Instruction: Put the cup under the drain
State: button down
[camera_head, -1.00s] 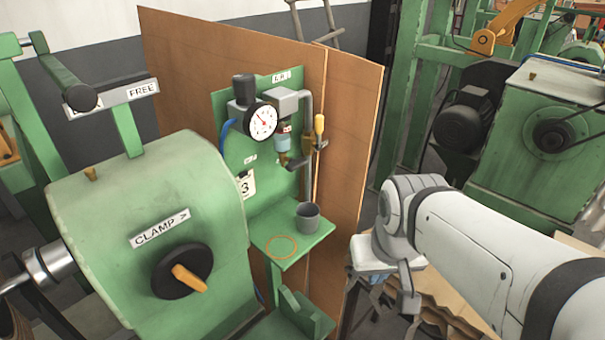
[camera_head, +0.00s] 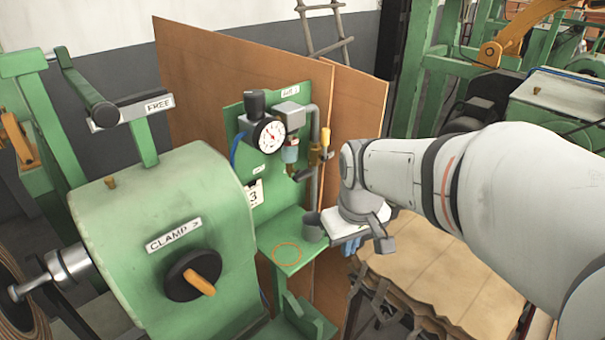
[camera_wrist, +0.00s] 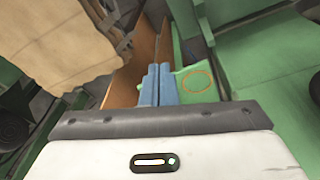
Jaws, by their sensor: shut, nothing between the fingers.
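The grey cup (camera_head: 312,231) stands upright on the small green shelf (camera_head: 284,268), at its back right, to the right of an orange ring mark (camera_head: 287,254). The drain (camera_head: 290,168) is the small fitting below the clear bowl (camera_head: 290,154) of the air unit, above the shelf. My gripper (camera_head: 351,246) is just right of the cup, its blue fingers partly hidden by my wrist. In the wrist view my gripper (camera_wrist: 158,68) is shut and empty, with the shelf (camera_wrist: 190,97) and ring beside it. I cannot make out the cup there.
A gauge (camera_head: 269,135) and a yellow-handled valve (camera_head: 325,138) sit on the green panel above the shelf. A brown board (camera_head: 215,80) stands behind. The green clamp machine (camera_head: 150,235) is close on the left. A tan-topped crate (camera_head: 440,270) lies to the right.

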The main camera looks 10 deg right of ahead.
aim_at(313, 228)
jog(key=w+d+f+n+g+p, duration=0.15)
jog(key=w+n+p, duration=0.25)
jog(key=w, duration=0.7)
jog(key=shift+n, duration=0.3)
jog(key=shift+w+a+f+p, duration=0.5)
jog(key=shift+w+f, duration=0.15)
jog(key=shift+f, duration=1)
jog(key=shift+w+a+f+p, duration=0.45)
jog(key=shift+w+f, duration=0.25)
jog(key=shift+f, duration=1)
jog(key=shift+w+a+f+p, duration=0.4)
jog(key=shift+w+f+p, duration=0.2)
jog(key=shift+f, duration=1.05)
jog(key=shift+w, duration=0.1)
